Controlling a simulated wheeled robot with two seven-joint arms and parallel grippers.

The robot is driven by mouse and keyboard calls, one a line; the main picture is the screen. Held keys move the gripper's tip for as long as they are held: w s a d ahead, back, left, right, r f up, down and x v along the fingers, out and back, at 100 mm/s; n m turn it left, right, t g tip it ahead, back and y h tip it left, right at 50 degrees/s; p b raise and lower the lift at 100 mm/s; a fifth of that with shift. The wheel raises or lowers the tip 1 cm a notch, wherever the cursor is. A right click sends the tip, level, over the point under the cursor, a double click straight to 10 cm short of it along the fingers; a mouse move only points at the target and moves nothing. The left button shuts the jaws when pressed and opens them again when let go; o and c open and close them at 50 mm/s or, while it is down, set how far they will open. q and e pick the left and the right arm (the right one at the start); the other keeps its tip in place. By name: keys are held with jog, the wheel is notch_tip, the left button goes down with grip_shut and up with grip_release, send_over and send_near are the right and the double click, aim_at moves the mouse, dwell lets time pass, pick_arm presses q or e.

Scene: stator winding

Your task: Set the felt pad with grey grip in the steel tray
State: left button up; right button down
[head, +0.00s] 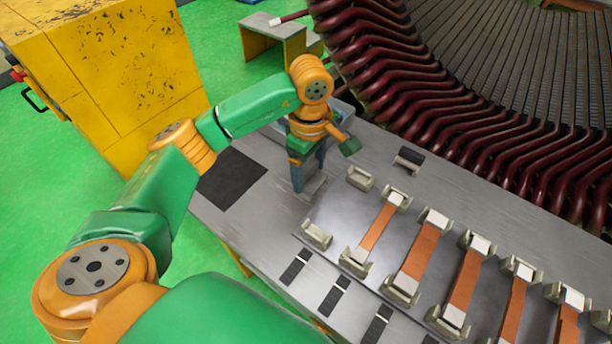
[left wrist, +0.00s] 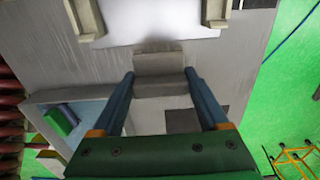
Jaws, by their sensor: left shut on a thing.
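My left gripper (head: 309,186) is low over the grey bench, its blue fingers pointing down. It is shut on a plain grey block, which looks like the grey grip of the felt pad (head: 316,184). In the left wrist view the grey grip (left wrist: 160,88) sits between the fingertips (left wrist: 160,76); the felt is hidden, and I cannot tell whether it touches the bench. The steel tray (left wrist: 92,112) lies beside the gripper, with a green-and-blue block in it. In the head view the tray (head: 345,107) is mostly hidden behind my wrist. My right gripper is not in view.
A black mat (head: 232,178) lies left of the gripper. Cream holders with copper strips (head: 378,227) stand in a row to the right. A small dark-topped block (head: 409,158) lies behind them. The big stator with dark red coils (head: 385,55) rises behind the bench.

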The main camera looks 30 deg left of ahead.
aim_at(305, 183)
pick_arm(q)
jog(key=f, duration=0.1)
jog(key=f+p, duration=0.2)
jog(key=shift+s+a+f, duration=0.2)
jog(key=shift+s+a, duration=0.05)
jog(key=shift+a, duration=0.1)
jog(key=shift+f, duration=0.3)
jog(key=shift+w+f, duration=0.15)
jog(key=shift+f, duration=0.1)
jog(key=o, duration=1.4)
jog(key=shift+r, duration=0.1)
